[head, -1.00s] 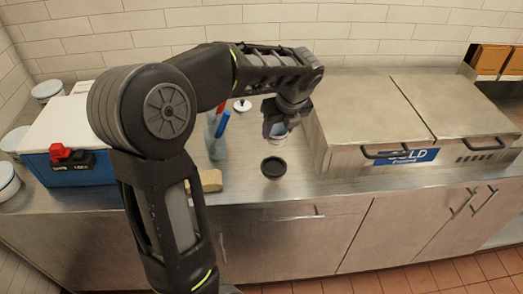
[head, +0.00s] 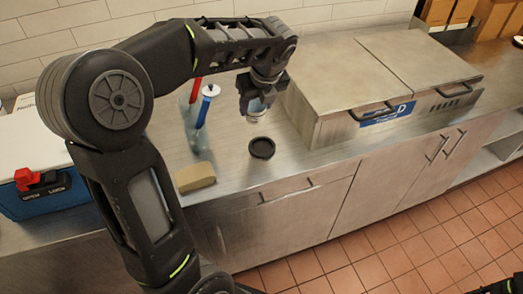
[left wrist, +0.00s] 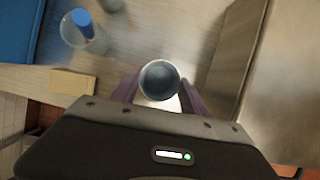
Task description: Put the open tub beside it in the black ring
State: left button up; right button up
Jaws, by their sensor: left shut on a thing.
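The open tub (head: 254,110) is a small pale, greyish cup held upright in my left gripper (head: 262,98). In the left wrist view the tub (left wrist: 159,80) shows its round open mouth between the two fingers (left wrist: 160,92), which are shut on it. The black ring (head: 262,148) lies flat on the steel counter, in front of and just below the tub in the head view. The tub is apart from the ring. The ring does not show in the left wrist view. Whether the tub touches the counter is hard to tell. My right gripper is not clearly visible.
A clear container (head: 196,125) with red and blue-handled tools stands left of the tub. A tan block (head: 195,177) lies left of the ring. A steel cold unit (head: 350,80) stands close on the right. A blue and white cooler (head: 40,160) is at the left.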

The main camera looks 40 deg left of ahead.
pick_arm(q)
jog(key=d, duration=0.3)
send_over(260, 147)
jog(key=d, duration=0.1)
jog(key=shift+m, duration=0.4)
jog(key=shift+s+d+f, duration=0.1)
jog(key=shift+s+f, duration=0.05)
jog(key=shift+f, duration=1.1)
jog(key=shift+s+d+f, duration=0.1)
jog(key=shift+f, duration=1.1)
jog(key=shift+f, duration=2.5)
jog(key=shift+f, duration=0.2)
jog(key=o, duration=1.4)
